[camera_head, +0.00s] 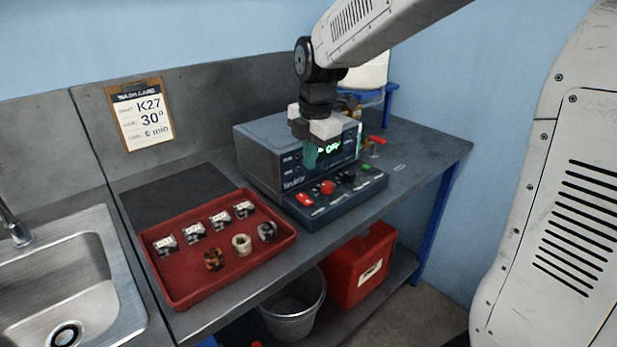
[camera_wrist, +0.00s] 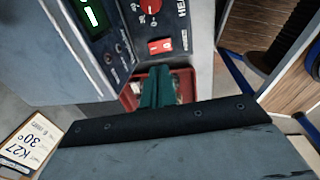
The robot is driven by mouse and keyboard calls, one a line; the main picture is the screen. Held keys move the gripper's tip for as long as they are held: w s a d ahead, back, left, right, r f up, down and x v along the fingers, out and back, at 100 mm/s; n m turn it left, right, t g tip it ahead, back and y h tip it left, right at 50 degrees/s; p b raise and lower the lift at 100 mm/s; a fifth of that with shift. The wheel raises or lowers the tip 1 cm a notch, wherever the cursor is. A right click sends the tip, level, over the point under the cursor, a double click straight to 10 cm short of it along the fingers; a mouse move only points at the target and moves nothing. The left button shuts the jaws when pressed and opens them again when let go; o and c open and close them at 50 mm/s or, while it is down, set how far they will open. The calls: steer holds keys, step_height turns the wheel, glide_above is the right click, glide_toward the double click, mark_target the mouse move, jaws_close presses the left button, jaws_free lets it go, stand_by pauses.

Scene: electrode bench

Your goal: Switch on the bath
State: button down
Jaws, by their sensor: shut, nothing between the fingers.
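The bath unit (camera_head: 262,155) is a grey box on the bench with a dark control panel and a lit green display (camera_head: 330,149) that appears to read OFF. Its sloped front carries a red rocker switch (camera_head: 305,199), a red knob (camera_head: 327,187), a black knob and a small green button. In the wrist view, a red switch (camera_wrist: 160,45) lies just beyond my fingertips, beside a red knob (camera_wrist: 150,5) and the green display (camera_wrist: 92,14). My gripper (camera_head: 309,162) is shut and empty, its teal fingers pointing down before the panel. I see no contact with the switch.
A red tray (camera_head: 173,292) with several small metal parts and rings lies left of the unit. A sink (camera_head: 70,290) is farther left. A wash card (camera_head: 141,113) reads K27, 30°, 6 min. A bucket (camera_head: 293,312) and red container (camera_head: 350,270) stand below.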

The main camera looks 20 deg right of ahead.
mark_target(301, 195)
steer(key=r, duration=0.4)
steer(key=shift+s+d+r, duration=0.15)
steer(key=shift+s+r, duration=0.15)
steer(key=shift+r, duration=0.1)
steer(key=w+f, duration=0.1)
steer(key=f, duration=0.3)
steer(key=w+a+f, duration=0.1)
steer(key=f, duration=0.4)
steer(key=w+f, duration=0.1)
steer(key=f, duration=0.3)
steer(key=shift+a+f, duration=0.2)
steer(key=shift+f, duration=0.2)
